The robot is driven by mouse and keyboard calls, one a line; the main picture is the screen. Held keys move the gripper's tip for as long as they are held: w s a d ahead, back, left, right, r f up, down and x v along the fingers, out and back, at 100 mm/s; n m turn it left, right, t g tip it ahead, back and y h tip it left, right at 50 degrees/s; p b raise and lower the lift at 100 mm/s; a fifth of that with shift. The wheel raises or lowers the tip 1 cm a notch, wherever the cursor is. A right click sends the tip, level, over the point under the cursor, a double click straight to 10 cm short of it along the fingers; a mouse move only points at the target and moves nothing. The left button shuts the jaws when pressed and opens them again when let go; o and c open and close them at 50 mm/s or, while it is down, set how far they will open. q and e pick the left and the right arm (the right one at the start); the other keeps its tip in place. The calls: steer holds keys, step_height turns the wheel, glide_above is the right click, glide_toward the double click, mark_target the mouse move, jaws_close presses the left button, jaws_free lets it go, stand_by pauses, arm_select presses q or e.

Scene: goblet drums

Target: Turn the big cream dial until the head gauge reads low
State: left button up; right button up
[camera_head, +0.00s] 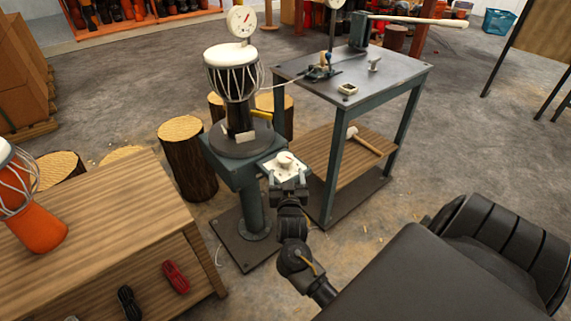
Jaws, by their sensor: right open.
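The cream dial (285,160) sits on a pale plate (268,167) at the front edge of the teal pedestal stand. The head gauge (242,21) is a round white face with red marks, upright above the dark goblet drum (237,85) on that stand. Its needle is too small to read surely. My right gripper (287,176) is open just on the near side of the dial. Its fingers look close to the dial, but I cannot tell whether they touch it. My left gripper is out of view.
A grey-topped bench (395,75) with small tools and a lever press stands right of the pedestal; a mallet (362,141) lies on its lower shelf. Log stumps (187,160) stand behind and left. A wooden table (110,225) with an orange drum (35,228) fills the left.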

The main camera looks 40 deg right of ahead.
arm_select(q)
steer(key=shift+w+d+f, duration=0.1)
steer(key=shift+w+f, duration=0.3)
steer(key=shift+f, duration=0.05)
arm_select(e)
steer(key=v, duration=0.3)
steer(key=shift+s+a, duration=0.2)
steer(key=shift+s, duration=0.1)
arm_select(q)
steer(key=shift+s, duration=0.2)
